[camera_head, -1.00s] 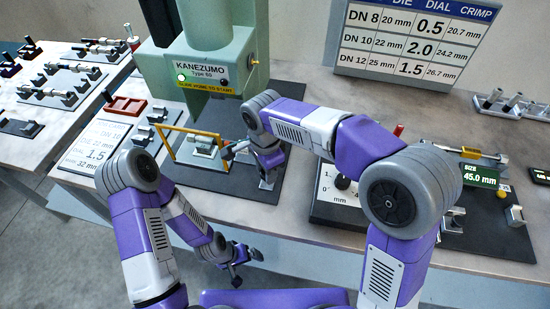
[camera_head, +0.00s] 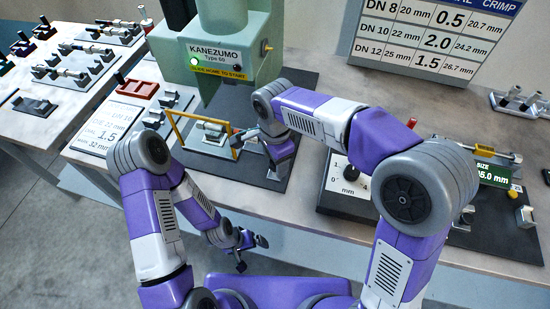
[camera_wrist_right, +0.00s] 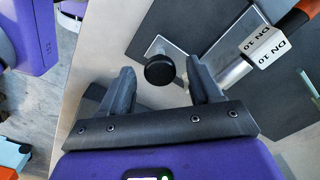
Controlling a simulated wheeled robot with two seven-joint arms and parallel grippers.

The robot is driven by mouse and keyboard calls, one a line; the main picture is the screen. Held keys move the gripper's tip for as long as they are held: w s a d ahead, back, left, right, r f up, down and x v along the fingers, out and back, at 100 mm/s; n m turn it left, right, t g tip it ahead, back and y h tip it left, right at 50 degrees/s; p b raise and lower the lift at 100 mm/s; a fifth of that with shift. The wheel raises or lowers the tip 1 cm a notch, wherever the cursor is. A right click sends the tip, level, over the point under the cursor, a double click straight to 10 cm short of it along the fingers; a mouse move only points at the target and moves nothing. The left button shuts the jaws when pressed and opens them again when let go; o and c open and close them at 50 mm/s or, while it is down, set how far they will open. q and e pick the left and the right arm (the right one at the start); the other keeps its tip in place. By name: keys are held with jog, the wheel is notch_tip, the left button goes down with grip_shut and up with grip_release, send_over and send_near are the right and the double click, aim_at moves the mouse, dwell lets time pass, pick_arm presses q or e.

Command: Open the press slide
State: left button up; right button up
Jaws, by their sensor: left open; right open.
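The green press (camera_head: 222,60), labelled KANEZUMO, stands at the back with a green lamp lit. Below its head are a yellow frame (camera_head: 172,130) and a metal block (camera_head: 212,130) on a dark mat (camera_head: 262,178). In the right wrist view a round black knob (camera_wrist_right: 159,71) on a metal plate shows in the gap between the fingers of my right gripper (camera_wrist_right: 163,84). The fingers are apart and no contact is visible. My right gripper (camera_head: 278,172) is beside the frame's right side in the head view. My left gripper (camera_head: 250,248) is open and empty, before the table's front edge.
A white tag marked DN 10 (camera_wrist_right: 265,45) sits on a rod near the right finger. A gauge station (camera_head: 350,185) stands to the right. A size chart (camera_head: 435,35) stands behind. A red tray (camera_head: 137,88) and a second table with fittings lie left.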

notch_tip(320, 180, up, 8)
jog(key=shift+f+p, duration=0.25)
jog(key=shift+p, duration=0.85)
jog(key=shift+f, duration=0.1)
